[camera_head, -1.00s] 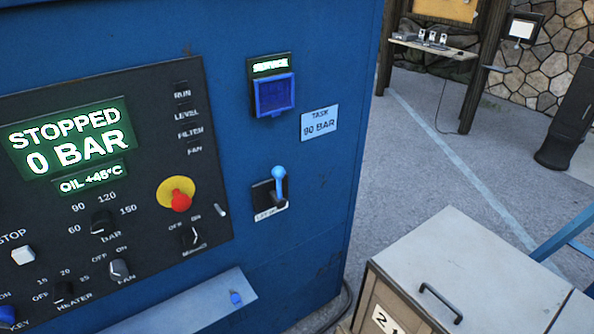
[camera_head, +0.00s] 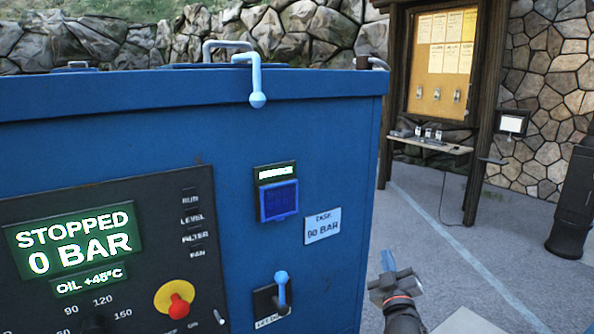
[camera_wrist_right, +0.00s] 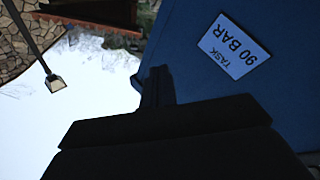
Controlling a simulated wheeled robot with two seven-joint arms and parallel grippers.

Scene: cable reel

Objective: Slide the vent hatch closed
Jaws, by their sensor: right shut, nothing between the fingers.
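The blue cabinet (camera_head: 120,120) fills the left and middle of the head view. A light blue handle with a ball end (camera_head: 257,85) hangs over its top front edge. Behind it, a grey bar handle (camera_head: 226,44) stands on the top. The top surface is seen almost edge-on, so I cannot tell which part is the vent hatch or how far open it is. My right gripper (camera_head: 387,262) is shut and empty, right of the cabinet and apart from the handle. Its dark fingers (camera_wrist_right: 157,88) also show in the right wrist view. My left gripper is not in view.
The cabinet front carries a control panel (camera_head: 150,210) reading STOPPED 0 BAR, a task label (camera_head: 322,225) and a blue-knobbed lever (camera_head: 281,285). A notice-board shelter (camera_head: 440,70) and black post (camera_head: 575,200) stand behind. Open floor (camera_head: 450,230) lies to the right.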

